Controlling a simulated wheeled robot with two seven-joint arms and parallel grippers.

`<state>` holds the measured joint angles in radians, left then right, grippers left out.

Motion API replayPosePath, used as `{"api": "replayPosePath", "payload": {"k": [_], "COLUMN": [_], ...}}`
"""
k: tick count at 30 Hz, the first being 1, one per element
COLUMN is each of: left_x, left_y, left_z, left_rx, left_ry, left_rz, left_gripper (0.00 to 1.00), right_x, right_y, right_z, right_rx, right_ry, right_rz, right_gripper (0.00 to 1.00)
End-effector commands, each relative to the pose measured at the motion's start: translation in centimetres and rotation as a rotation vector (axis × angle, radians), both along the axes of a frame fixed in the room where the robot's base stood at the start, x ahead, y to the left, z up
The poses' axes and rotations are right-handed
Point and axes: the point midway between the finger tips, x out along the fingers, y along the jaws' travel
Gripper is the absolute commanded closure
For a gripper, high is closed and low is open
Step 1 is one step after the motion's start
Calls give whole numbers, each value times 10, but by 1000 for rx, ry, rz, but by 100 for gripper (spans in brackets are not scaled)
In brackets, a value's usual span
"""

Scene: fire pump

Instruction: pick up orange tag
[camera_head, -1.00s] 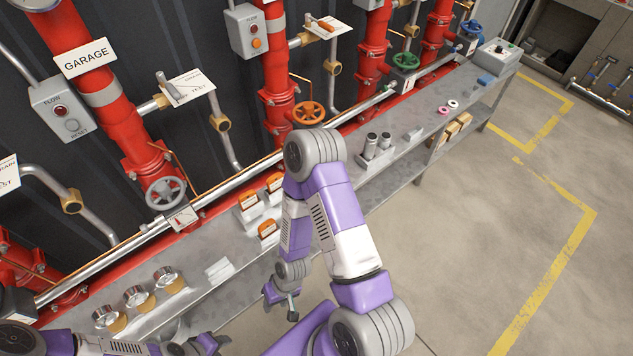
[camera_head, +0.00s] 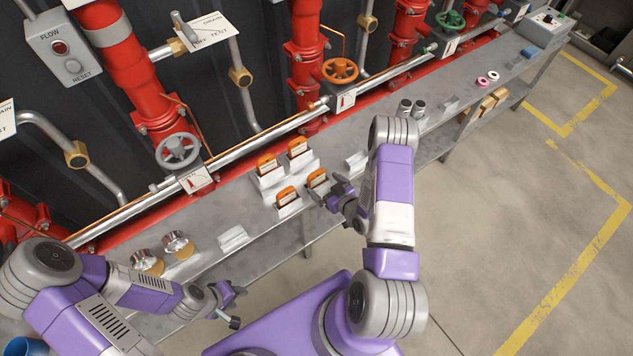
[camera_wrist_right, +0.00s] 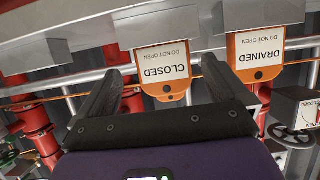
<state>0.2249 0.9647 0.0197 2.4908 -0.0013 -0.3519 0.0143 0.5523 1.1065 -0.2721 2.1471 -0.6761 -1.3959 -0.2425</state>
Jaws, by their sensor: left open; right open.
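Several orange tags stand in pale holders on the grey bench: a back left tag (camera_head: 267,163), a back right tag (camera_head: 297,148), a front left tag (camera_head: 286,195) and a front right tag (camera_head: 316,178). My right gripper (camera_head: 332,196) is open beside the front right tag. In the right wrist view, an orange tag reading CLOSED (camera_wrist_right: 164,68) lies between the lines of the open fingers (camera_wrist_right: 160,75); contact is not visible. A DRAINED tag (camera_wrist_right: 258,55) is to its right. My left gripper (camera_head: 232,306) is open and empty, in front of the bench edge.
Round gauges (camera_head: 178,244) and a small empty holder (camera_head: 233,238) are on the bench to the left. Another small holder (camera_head: 355,162) and dark cylinders (camera_head: 405,107) are to the right. Red pipes with an orange valve wheel (camera_head: 340,70) rise behind the bench.

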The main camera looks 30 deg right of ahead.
Motion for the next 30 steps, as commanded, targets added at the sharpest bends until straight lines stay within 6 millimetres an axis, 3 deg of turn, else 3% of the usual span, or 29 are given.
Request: {"api": "replayPosePath", "payload": {"k": [13, 23, 30], "left_x": [0, 0, 0], "left_y": [0, 0, 0], "left_z": [-12, -12, -12], "left_rx": [0, 0, 0], "left_ry": [-1, -1, -1], "left_rz": [0, 0, 0], "left_gripper": [57, 57, 57], "right_x": [57, 64, 64], "right_y": [10, 10, 10], "right_z": [-16, -18, -18], "right_rx": [1, 3, 3], "right_ry": [0, 1, 1], "right_rz": [3, 0, 0], "right_gripper": [0, 0, 37]}}
